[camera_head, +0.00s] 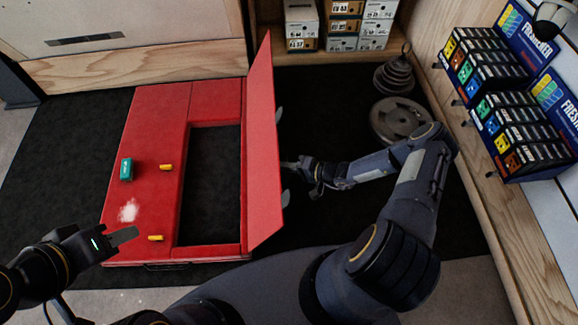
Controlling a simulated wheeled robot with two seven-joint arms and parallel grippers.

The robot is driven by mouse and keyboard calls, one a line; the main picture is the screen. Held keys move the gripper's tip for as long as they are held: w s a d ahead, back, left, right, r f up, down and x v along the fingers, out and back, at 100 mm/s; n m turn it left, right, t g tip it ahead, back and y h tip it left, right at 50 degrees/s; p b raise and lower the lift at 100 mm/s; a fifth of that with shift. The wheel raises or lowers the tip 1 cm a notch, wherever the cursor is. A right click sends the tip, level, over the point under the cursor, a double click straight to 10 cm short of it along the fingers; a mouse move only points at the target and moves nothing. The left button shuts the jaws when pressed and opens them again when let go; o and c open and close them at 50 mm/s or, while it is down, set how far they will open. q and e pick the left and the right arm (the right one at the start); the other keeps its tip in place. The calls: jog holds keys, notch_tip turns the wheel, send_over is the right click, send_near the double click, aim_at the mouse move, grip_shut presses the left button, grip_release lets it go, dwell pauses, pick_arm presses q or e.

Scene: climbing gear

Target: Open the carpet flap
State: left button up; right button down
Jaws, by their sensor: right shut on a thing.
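The red carpet flap (263,140) stands raised, nearly upright, along the right side of a red mat (150,205). A rectangular dark opening (210,185) shows in the mat to its left. My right gripper (288,165) is at the right face of the flap, shut on it; its fingertips are partly hidden. My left gripper (124,236) is over the lower left of the mat, apart from the flap; I cannot tell whether its fingers are open.
Weight plates (399,119) lie at the right. Boxes (341,22) stand on a back shelf; a display rack (520,130) lines the right wall.

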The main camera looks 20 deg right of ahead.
jog(key=c, duration=1.8)
grip_release()
jog(key=shift+p+v, duration=0.6)
jog(key=shift+v, duration=3.35)
jog(key=v, duration=0.9)
jog(key=shift+r+p, duration=0.1)
jog(key=shift+p, duration=0.3)
